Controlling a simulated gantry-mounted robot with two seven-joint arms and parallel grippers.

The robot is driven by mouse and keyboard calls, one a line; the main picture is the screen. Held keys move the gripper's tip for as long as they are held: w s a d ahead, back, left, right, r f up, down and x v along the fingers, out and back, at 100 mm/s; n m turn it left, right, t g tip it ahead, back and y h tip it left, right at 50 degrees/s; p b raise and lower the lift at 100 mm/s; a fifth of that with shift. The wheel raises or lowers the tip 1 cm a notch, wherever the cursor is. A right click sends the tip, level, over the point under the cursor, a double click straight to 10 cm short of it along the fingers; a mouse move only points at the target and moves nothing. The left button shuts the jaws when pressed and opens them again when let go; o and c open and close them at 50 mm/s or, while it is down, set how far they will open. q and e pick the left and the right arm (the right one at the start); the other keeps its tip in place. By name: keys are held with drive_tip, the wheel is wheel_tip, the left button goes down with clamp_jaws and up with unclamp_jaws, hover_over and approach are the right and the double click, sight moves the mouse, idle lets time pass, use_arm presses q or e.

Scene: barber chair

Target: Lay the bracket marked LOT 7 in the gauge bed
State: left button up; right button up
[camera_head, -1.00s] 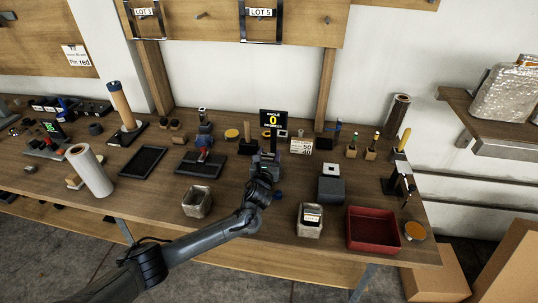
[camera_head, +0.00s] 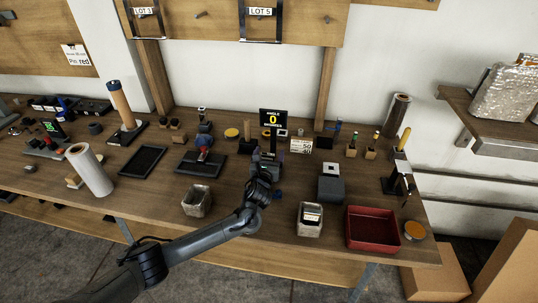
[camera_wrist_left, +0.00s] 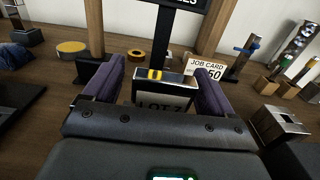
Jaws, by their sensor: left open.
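The bracket marked LOT 7 (camera_wrist_left: 163,107) shows in the left wrist view, its label facing my palm, between my left gripper's fingers (camera_wrist_left: 158,82). The fingers are apart, one on each side of it. Whether they touch it, I cannot tell. The bracket is at the foot of the angle gauge's dark post (camera_wrist_left: 160,45); the bed under it is hidden. In the head view, my left gripper (camera_head: 263,160) is in front of the gauge display (camera_head: 273,119), which reads 0, and it covers the bracket. My right gripper is not in view.
A job card (camera_head: 300,145) stands right of the gauge. A grey block (camera_head: 331,189), a small metal bin (camera_head: 310,219) and a red tray (camera_head: 373,229) are farther right. Left are a dark tray (camera_head: 143,161) and another metal bin (camera_head: 197,201). LOT 5 hangs on the wall board (camera_head: 300,25).

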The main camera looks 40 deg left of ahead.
use_arm(q)
drive_tip(key=shift+s+d+r, duration=0.1)
drive_tip(key=shift+s+d, duration=0.1)
drive_tip(key=shift+s, duration=0.2)
drive_tip(key=p+v, duration=0.3)
drive_tip(key=v, duration=0.6)
drive_tip(key=shift+s+d, duration=0.2)
drive_tip(key=shift+s, duration=0.15)
drive_tip(key=shift+s, duration=0.1)
